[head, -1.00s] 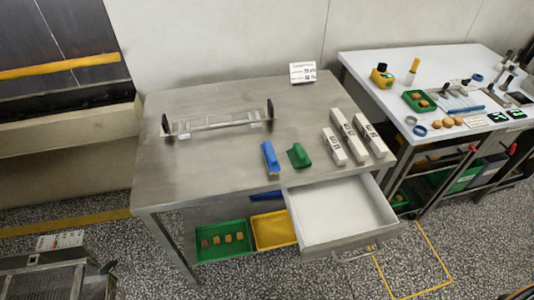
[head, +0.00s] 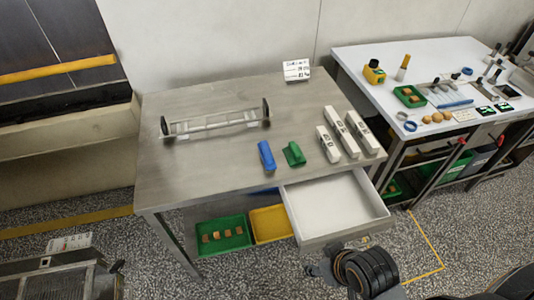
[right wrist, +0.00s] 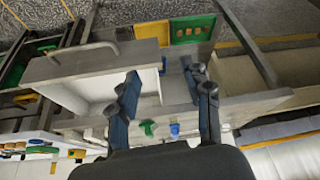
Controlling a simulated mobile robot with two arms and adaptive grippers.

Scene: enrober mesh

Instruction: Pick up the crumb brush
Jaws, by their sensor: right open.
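A blue hand tool (head: 266,156) and a green hand tool (head: 294,154) lie side by side near the front edge of the steel table (head: 215,165). Bristles are too small to see, so I cannot tell which is the crumb brush. My right gripper (head: 335,258) is in front of the open drawer, low and well short of both tools. In the right wrist view, my right gripper (right wrist: 165,85) is open and empty; the green tool (right wrist: 148,127) and blue tool (right wrist: 174,128) show beyond, between its fingers. My left gripper is not in view.
The empty white drawer (head: 335,208) sticks out below the table's front edge. Several white boxes (head: 345,135) lie right of the tools. A metal frame (head: 215,123) stands at the back left. Green (head: 222,236) and yellow (head: 270,224) trays are underneath.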

